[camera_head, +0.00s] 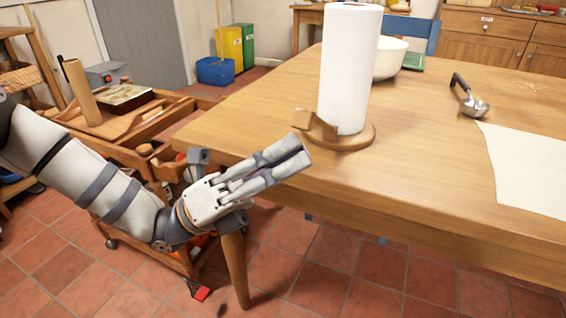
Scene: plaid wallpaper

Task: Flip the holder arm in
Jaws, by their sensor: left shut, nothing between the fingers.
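A paper towel holder with a round wooden base (358,138) stands on the table, with a white paper roll (347,70) upright on it. Its wooden holder arm (316,125) sticks out from the base to the left of the roll, low and leaning outward, with a small block at its end. My left gripper (303,150) is shut and empty. Its fingertips are just below and in front of the holder arm, near the table's front edge; I cannot tell whether they touch anything. My right gripper is out of view.
The wooden table (430,175) has free room right of the holder. A ladle (470,102), dough sheet (530,165), and white bowl (390,58) are on it. A wooden cart (145,150) with a rolling pin (80,92) stands left, beyond my left arm.

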